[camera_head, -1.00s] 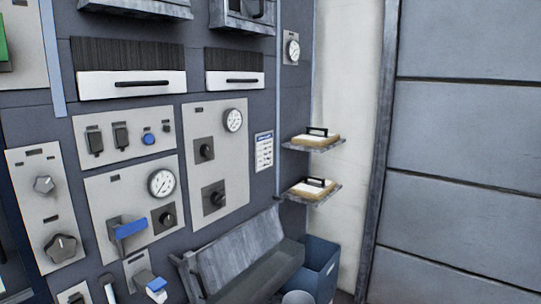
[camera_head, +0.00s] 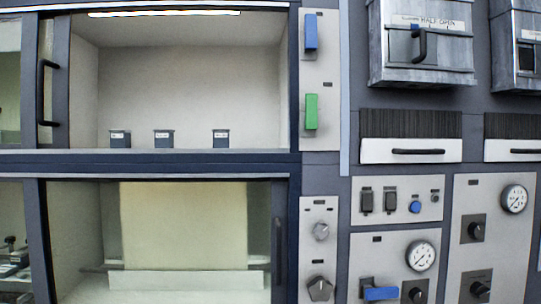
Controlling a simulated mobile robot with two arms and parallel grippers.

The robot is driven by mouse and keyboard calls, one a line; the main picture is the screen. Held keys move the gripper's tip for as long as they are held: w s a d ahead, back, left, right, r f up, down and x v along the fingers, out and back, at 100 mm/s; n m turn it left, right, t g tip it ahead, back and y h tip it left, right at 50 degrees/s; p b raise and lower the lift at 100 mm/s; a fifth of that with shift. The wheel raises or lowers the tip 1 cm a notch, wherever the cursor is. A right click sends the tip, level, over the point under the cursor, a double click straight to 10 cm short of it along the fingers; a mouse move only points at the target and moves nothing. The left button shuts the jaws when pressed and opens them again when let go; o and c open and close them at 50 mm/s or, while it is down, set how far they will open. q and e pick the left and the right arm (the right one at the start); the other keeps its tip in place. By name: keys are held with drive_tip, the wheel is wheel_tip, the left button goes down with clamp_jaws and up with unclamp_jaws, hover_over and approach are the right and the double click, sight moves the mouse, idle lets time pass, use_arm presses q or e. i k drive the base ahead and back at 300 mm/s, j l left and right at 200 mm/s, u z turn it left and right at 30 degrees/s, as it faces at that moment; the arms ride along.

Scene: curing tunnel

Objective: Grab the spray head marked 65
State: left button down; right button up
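No spray head marked 65 can be made out in the camera_head view. Several small dark blocks with pale labels stand on the floor of the upper compartment: a left one (camera_head: 120,139), a middle one (camera_head: 164,139) and a right one (camera_head: 221,138). Their labels are too small to read. At the lower left edge, dark items (camera_head: 12,258) sit behind a frame, partly cut off and unclear. Neither of my grippers is in view.
The upper compartment (camera_head: 190,80) is open in front, with a black door handle (camera_head: 42,92) at its left. A lower compartment (camera_head: 185,225) has a pale panel inside. To the right are control panels with a gauge (camera_head: 420,256), a blue lever (camera_head: 380,293) and a metal box (camera_head: 420,45) marked "HALF OPEN".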

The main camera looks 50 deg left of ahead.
sight(221, 137)
drive_tip(key=u, duration=2.2)
